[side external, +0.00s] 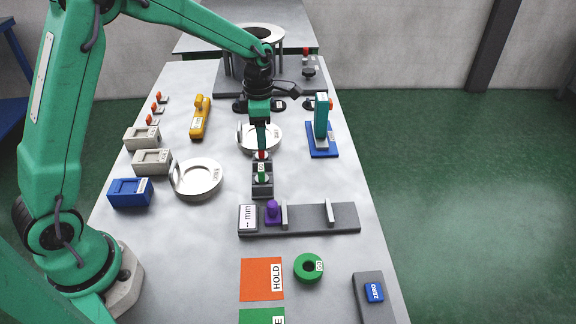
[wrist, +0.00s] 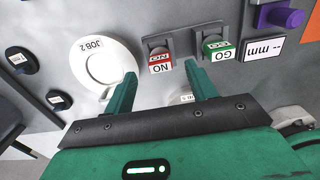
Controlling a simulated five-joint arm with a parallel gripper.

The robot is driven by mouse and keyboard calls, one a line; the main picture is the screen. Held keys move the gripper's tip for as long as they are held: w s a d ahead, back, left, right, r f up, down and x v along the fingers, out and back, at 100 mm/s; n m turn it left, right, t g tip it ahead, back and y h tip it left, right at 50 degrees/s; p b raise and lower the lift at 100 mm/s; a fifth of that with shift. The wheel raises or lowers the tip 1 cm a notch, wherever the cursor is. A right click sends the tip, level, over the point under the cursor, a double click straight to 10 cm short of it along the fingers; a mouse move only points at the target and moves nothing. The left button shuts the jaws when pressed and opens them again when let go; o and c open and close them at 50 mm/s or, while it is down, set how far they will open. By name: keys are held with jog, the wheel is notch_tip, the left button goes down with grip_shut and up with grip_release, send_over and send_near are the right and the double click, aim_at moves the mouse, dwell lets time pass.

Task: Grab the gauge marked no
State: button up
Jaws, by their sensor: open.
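The gauge marked NO (wrist: 161,62) has a red and white labelled block and sits in a dark grey holder in the wrist view. In the side view only its red part (side external: 261,155) shows, just under my gripper (side external: 261,146). In the wrist view my gripper (wrist: 161,78) is open, with its green fingers apart and empty. The NO gauge lies ahead, between the fingertips, and I cannot tell whether they touch it. The right fingertip points between it and the green gauge marked GO (wrist: 217,48), which also shows in the side view (side external: 262,170).
A silver JOB 2 dish (wrist: 103,65) is close to the left finger. A grey measuring stand (side external: 305,219) with a purple knob (side external: 272,210) is nearer the camera. A green GO ring (side external: 309,267) and an orange HOLD mat (side external: 261,279) lie at the front.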

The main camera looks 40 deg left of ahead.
jog(key=shift+s+a+f, duration=0.1)
jog(key=shift+s+f, duration=0.05)
jog(key=shift+f, duration=2.3)
jog(key=c, duration=1.1)
jog(key=shift+r, duration=0.1)
jog(key=shift+r, duration=0.75)
notch_tip(320, 180, up, 2)
jog(key=shift+r, duration=0.2)
jog(key=s+d+r, duration=0.2)
jog(key=d, duration=0.1)
jog(key=s+d+r, duration=0.2)
jog(key=d, duration=0.1)
jog(key=s+d+r, duration=0.2)
jog(key=d+r, duration=0.1)
jog(key=d, duration=0.1)
